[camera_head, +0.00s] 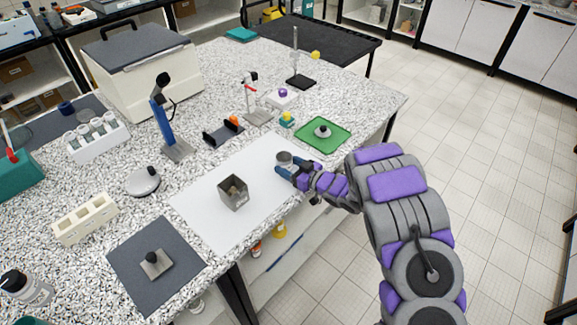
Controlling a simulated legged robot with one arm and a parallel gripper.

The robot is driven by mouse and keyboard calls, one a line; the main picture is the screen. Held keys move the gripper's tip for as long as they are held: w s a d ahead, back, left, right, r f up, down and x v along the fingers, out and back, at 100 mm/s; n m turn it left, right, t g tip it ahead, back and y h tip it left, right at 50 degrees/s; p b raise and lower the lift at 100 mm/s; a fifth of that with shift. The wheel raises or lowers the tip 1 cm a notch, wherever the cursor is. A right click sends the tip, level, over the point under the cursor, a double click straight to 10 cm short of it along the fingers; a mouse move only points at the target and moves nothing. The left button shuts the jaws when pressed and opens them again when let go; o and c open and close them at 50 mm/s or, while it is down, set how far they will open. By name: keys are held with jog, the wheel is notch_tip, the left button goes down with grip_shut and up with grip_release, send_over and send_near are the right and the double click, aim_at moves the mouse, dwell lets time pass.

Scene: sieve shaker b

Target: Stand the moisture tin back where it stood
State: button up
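A small grey round tin (284,157), which looks like the moisture tin, is upright at the far right edge of the white sheet (195,208). My gripper (289,164) reaches in from the right, with its blue fingertips right at the tin. One finger shows on the near side of the tin and the other on its right. The fingers hide part of the tin's lower side. I cannot tell whether they press on it, or whether its base touches the sheet.
A dark square cup (234,192) with brownish contents stands on the white sheet. A green tray (323,139) with a knobbed weight lies beyond my gripper. A clamp stand (252,105) and a blue upright device (162,112) stand farther back. A grey mat (125,265) lies front left.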

jog(key=o, duration=0.4)
jog(key=shift+c, duration=0.2)
jog(key=shift+r, duration=0.1)
jog(key=p+v, duration=0.3)
jog(key=v, duration=0.9)
jog(key=w+d+r+m+t+h, duration=0.1)
jog(key=w+d+r+h, duration=0.15)
jog(key=d+h, duration=0.35)
jog(key=w+d+r+m+t+h, duration=0.15)
jog(key=d+r+h, duration=0.25)
jog(key=d, duration=0.4)
jog(key=s+d+r+m+g+h, duration=0.3)
jog(key=s+d+r+m+h, duration=0.25)
jog(key=s+d+r, duration=0.3)
jog(key=s+a+r+m+g, duration=0.1)
jog(key=s+a+g, duration=0.2)
jog(key=s, duration=0.9)
jog(key=s+a+r+m+g+y, duration=0.1)
jog(key=s+a+g, duration=0.3)
jog(key=s, duration=0.9)
jog(key=s+a+r+g+y, duration=0.1)
jog(key=s+a+g, duration=0.3)
jog(key=s, duration=0.9)
jog(key=shift+a+r+m, duration=0.4)
jog(key=shift+a+r, duration=0.25)
jog(key=shift+a, duration=0.2)
